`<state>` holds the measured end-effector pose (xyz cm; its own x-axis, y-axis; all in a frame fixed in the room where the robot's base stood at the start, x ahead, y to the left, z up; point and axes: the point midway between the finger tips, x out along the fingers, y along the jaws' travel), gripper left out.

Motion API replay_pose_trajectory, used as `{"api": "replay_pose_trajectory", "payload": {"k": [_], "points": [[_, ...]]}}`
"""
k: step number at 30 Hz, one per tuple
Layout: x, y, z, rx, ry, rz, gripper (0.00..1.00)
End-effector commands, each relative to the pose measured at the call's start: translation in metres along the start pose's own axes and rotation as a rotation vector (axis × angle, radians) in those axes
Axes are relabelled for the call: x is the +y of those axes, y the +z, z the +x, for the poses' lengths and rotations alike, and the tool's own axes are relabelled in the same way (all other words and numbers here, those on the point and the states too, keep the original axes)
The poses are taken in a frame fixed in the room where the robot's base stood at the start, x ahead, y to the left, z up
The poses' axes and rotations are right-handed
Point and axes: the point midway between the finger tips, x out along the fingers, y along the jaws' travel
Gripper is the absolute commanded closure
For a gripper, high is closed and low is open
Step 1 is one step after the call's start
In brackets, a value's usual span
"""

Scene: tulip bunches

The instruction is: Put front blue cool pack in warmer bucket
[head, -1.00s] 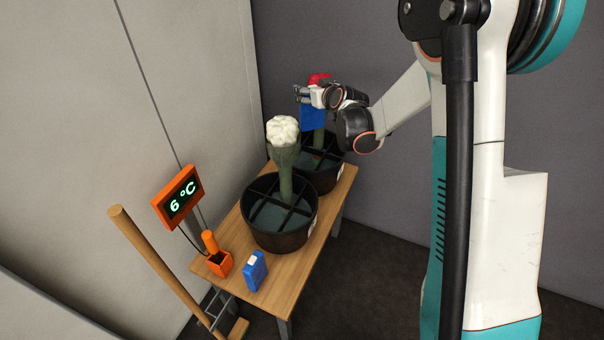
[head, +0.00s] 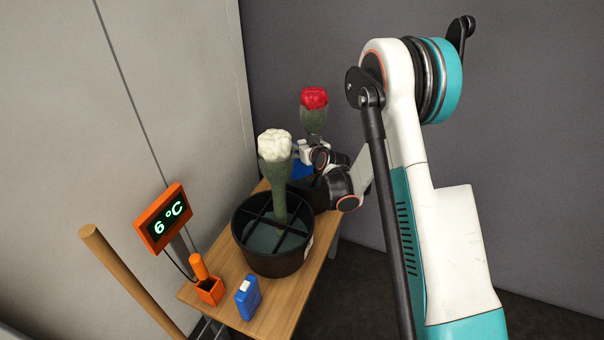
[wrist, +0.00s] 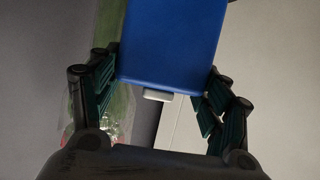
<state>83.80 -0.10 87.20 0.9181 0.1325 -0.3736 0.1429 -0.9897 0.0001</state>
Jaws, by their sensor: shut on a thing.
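My gripper (head: 304,147) is shut on a blue cool pack (head: 302,170). In the wrist view the held blue pack (wrist: 172,40) sits between the fingers, with its pale cap toward the wrist. In the head view the pack is low beside the red tulip bunch (head: 313,110), at the far bucket, which is mostly hidden by the arm and the near bucket. I cannot tell whether the pack is inside it. The near black bucket (head: 275,262) holds a white tulip bunch (head: 274,150). Another blue cool pack (head: 247,297) with a white cap stands on the table front.
The wooden table (head: 283,308) stands near the wall. An orange display (head: 165,218) reads 6 °C. An orange probe in its holder (head: 209,290) stands left of the front pack. A wooden pole (head: 125,275) leans at the left.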

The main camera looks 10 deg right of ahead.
Motion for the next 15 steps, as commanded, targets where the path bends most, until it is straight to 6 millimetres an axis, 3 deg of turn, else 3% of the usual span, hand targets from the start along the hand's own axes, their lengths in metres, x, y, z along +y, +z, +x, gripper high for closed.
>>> {"api": "replay_pose_trajectory", "payload": {"k": [1, 6, 15], "points": [[0.000, 0.015, 0.006, 0.001, 0.000, 0.000, 0.87], [0.000, 0.046, 0.018, 0.001, 0.000, 0.000, 0.87], [0.000, 0.065, 0.026, 0.001, 0.000, 0.000, 0.87]]}}
